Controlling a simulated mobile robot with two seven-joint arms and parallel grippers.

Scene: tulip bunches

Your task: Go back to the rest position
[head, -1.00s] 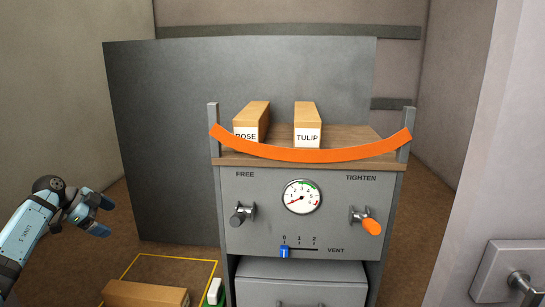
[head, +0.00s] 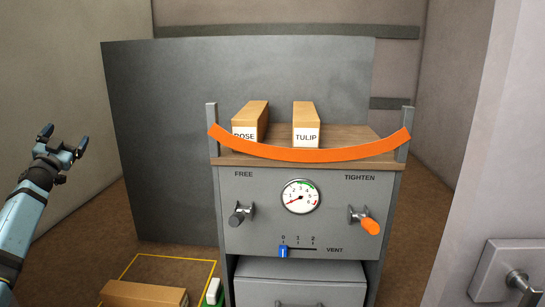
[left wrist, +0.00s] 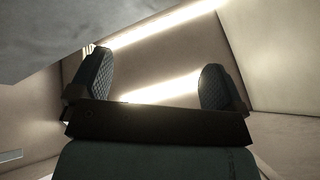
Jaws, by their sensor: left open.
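My left gripper (head: 70,146) is raised at the left of the head view, its fingers pointing up. It is open and empty, clear of the cabinet and of the dark panel. In the left wrist view its two fingers (left wrist: 155,85) stand apart with only bare walls and bright light strips beyond them. My right gripper is not in either view.
A grey cabinet (head: 330,240) stands in the middle, with an orange strap (head: 310,154) sagging across its top. ROSE (head: 250,120) and TULIP (head: 306,122) boxes stand behind the strap. A dark panel (head: 150,140) stands behind. A cardboard box (head: 145,293) lies within a yellow floor outline.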

